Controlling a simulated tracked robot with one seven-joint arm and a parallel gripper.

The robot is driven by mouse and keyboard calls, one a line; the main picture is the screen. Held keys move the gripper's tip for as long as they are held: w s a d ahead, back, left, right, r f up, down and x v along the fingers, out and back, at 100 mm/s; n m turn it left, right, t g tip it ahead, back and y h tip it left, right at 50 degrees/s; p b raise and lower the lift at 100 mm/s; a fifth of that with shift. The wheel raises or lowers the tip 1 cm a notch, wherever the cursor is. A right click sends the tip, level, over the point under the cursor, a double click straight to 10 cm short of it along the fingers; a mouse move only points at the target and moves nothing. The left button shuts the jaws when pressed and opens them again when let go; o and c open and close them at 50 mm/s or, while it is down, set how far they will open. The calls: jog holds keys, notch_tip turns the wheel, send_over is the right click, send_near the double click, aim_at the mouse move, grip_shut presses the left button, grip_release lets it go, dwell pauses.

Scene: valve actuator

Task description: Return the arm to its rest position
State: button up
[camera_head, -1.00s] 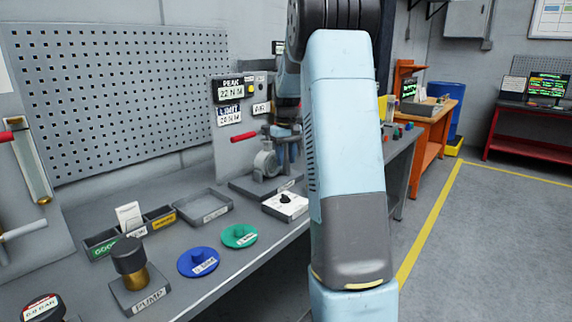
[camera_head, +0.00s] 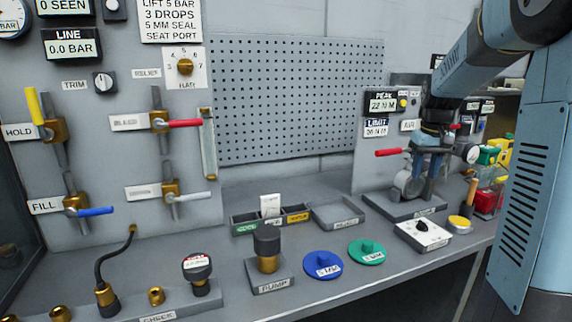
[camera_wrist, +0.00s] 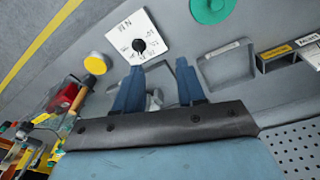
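My arm comes in from the right of the head view, bent at the elbow and reaching over the bench. My gripper (camera_head: 427,185) points down at the grey valve on a base plate (camera_head: 402,208), with its blue fingers in front of or around the valve body; I cannot tell if they touch it. In the wrist view the fingers of my gripper (camera_wrist: 158,72) stand apart. Part of the grey valve shows between them, and I see nothing gripped. A red handle (camera_head: 390,152) sticks out left of the valve.
A white dial box (camera_head: 422,234), green disc (camera_head: 367,252), blue disc (camera_head: 323,265) and brass pump (camera_head: 267,258) stand along the bench front. An empty grey tray (camera_head: 338,216) is behind. A yellow-topped button (camera_head: 459,223) and red and green items are right of the valve.

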jog(key=s+a+r+t, duration=0.1)
jog(key=s+a+r, duration=0.1)
jog(key=s+a, duration=0.3)
jog(key=s+a+r+t, duration=0.1)
jog(key=s+a+r, duration=0.25)
jog(key=s, duration=0.45)
jog(key=s+a+f+t, duration=0.1)
jog(key=s+a+f, duration=0.1)
jog(key=s, duration=0.5)
jog(key=s+a+f+t, duration=0.1)
jog(key=s+a, duration=0.3)
jog(key=s, duration=0.3)
jog(key=shift+s+f, duration=0.15)
jog(key=shift+f, duration=0.25)
